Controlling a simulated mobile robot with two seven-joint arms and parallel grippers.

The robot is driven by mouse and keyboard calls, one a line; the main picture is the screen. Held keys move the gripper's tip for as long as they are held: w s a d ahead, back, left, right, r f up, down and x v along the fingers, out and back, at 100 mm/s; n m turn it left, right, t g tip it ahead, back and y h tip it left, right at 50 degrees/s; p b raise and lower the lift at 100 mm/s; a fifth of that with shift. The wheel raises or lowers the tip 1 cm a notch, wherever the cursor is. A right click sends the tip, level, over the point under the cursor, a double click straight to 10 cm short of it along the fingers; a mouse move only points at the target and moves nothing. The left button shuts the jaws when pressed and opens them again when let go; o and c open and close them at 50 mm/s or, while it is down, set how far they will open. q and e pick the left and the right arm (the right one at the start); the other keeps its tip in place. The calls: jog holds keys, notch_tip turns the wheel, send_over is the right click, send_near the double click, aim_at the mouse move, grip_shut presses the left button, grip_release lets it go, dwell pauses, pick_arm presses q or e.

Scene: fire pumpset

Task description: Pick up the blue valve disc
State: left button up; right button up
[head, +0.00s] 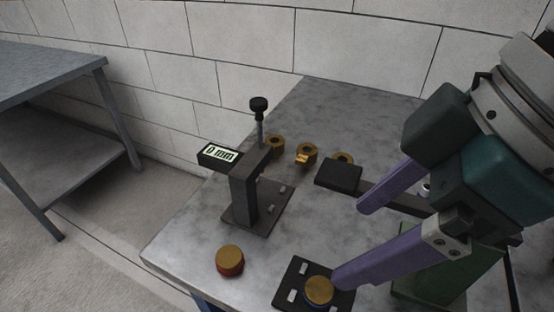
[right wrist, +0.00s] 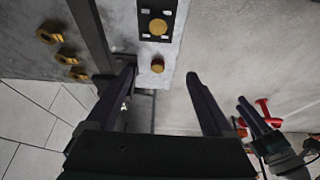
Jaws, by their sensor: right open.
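A brass-topped disc (head: 319,290) with a dark rim that looks bluish sits in a black plate (head: 291,283) at the table's front edge. Another brass-topped disc (head: 229,261) with a red rim lies on the bare table to its left. My right gripper (head: 355,242) is open, with its lower fingertip close beside the disc in the plate; I cannot tell if they touch. In the right wrist view, the open fingers (right wrist: 160,75) show no disc held between them, and the plate's disc (right wrist: 158,27) lies beyond the tips. My left gripper (right wrist: 250,115) shows small at the right there.
A gauge stand (head: 245,195) with a "0 mm" display and black knob stands mid-table. Several brass rings (head: 306,154) lie behind it. A dark block (head: 339,176) is near the upper finger. A grey side table (head: 50,75) stands at left.

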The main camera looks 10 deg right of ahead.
jog(key=d, duration=0.1)
jog(key=b, duration=0.2)
send_near(320, 289)
jog(key=shift+x, duration=1.1)
jog(key=b+x, duration=0.1)
jog(key=x, duration=0.5)
jog(key=shift+a+f, duration=0.1)
jog(key=shift+f, duration=0.05)
grip_shut()
